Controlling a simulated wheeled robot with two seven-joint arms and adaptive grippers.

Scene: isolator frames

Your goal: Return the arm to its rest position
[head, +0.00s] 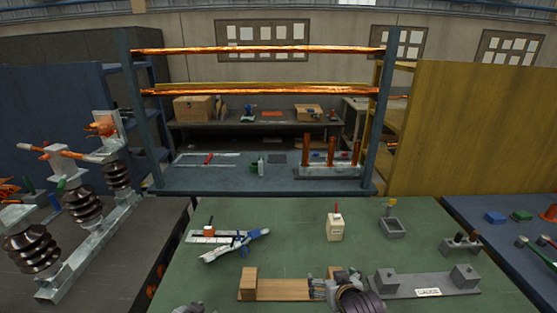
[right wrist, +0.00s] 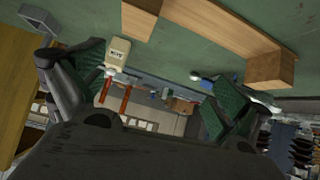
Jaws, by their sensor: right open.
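My right gripper (head: 322,288) is low at the front of the green table (head: 285,215), by the right part of the wooden stand. Its arm comes in from the bottom edge of the head view. In the right wrist view the two dark finger pads of this gripper (right wrist: 150,80) stand wide apart, with nothing between them. A small dark grey part at the bottom edge, left of the wooden stand, may belong to my left arm. The left fingers cannot be made out.
The wooden stand (head: 280,290) lies close by the right gripper. A grey fixture (head: 425,290) with two blocks is to its right. The table's middle is clear.

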